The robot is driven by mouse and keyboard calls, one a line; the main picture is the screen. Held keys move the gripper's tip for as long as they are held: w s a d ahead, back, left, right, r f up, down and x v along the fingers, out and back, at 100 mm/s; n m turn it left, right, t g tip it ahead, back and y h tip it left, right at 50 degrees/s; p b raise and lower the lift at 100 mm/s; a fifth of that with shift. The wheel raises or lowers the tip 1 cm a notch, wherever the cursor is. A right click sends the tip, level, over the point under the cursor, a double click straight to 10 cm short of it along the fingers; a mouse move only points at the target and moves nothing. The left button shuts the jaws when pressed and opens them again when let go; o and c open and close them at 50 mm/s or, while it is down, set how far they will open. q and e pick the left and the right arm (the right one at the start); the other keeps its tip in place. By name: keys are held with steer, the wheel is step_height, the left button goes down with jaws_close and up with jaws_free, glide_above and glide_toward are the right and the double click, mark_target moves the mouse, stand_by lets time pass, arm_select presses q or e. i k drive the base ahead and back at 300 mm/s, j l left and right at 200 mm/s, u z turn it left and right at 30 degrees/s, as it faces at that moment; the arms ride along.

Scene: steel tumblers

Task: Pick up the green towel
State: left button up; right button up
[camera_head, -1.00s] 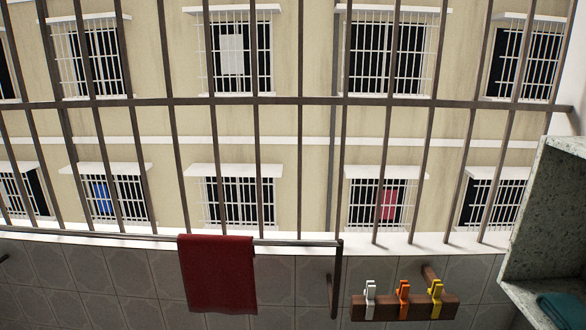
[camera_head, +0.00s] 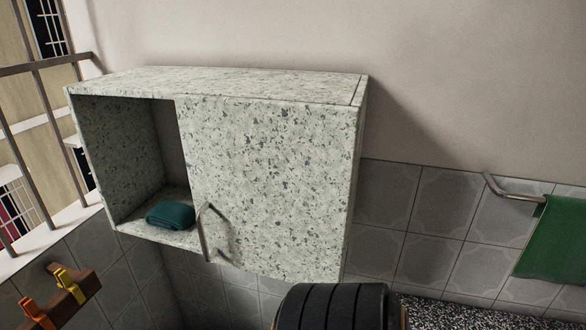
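A bright green towel (camera_head: 553,240) hangs from a metal rail on the tiled wall at the far right, cut off by the picture's right edge. A folded dark teal cloth (camera_head: 170,215) lies in the open left compartment of the speckled wall cabinet. Neither of my grippers is in view. A black ribbed rounded thing at the bottom middle looks like part of my own arm, but I cannot be sure.
The speckled cabinet (camera_head: 270,165) juts from the wall, with a metal handle (camera_head: 203,232) on its front. The towel rail (camera_head: 512,191) sticks out right of it. A wooden peg rack (camera_head: 72,293) with orange and yellow clips is at lower left, near window bars (camera_head: 45,105).

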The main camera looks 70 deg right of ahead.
mark_target(555, 251)
steer(key=z, duration=1)
steer(key=j+z, duration=0.1)
steer(key=z, duration=1.85)
steer(key=k+z, duration=0.1)
steer(key=z, duration=0.9)
steer(key=l, duration=0.2)
